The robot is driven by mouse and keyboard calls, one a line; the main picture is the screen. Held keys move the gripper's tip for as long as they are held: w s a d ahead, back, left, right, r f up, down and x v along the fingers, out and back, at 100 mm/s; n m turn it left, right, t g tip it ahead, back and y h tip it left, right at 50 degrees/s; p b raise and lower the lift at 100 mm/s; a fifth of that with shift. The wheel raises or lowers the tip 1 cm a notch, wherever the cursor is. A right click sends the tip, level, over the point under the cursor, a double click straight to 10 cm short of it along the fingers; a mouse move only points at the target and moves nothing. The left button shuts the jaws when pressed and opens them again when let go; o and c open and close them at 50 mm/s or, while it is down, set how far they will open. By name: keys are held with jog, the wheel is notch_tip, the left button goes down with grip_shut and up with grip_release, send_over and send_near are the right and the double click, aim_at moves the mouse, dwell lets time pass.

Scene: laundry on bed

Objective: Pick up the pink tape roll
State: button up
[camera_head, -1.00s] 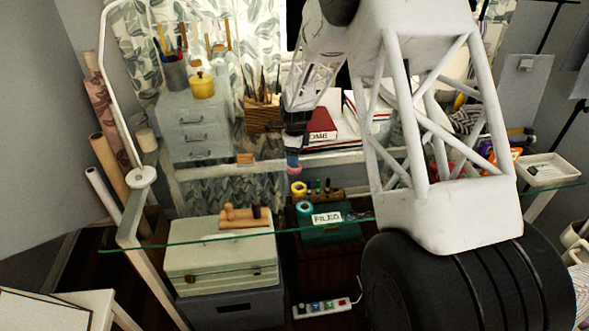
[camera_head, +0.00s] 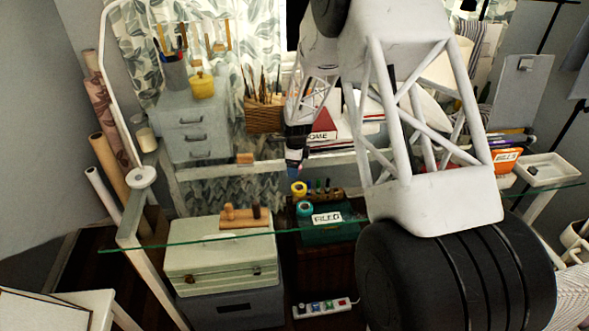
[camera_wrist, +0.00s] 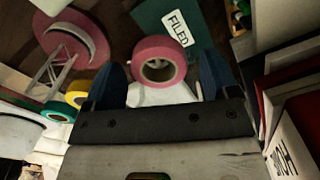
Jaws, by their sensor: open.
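The pink tape roll (camera_wrist: 178,50) shows in the wrist view, with its round hole facing the camera. My gripper (camera_wrist: 160,68) is open, with one dark blue finger on each side of the roll. I cannot tell whether either finger touches it. In the head view my gripper (camera_head: 293,168) points down over the glass desk, and the roll is mostly hidden at its tip.
A yellow tape roll (camera_head: 299,188) and a teal one (camera_head: 304,209) lie near a green box labelled FILED (camera_head: 325,232). A red HOME binder (camera_head: 322,128) stands close to my gripper's right. A wooden brush holder (camera_head: 262,118) is behind.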

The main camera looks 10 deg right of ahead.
dwell(0.3)
jog(key=c, duration=1)
jog(key=shift+r, duration=0.2)
jog(key=shift+r, duration=0.55)
notch_tip(320, 180, up, 2)
jog(key=s, duration=0.5)
jog(key=s+r, duration=0.1)
jog(key=s, duration=1)
jog(key=shift+d+r, duration=0.3)
jog(key=shift+a, duration=0.1)
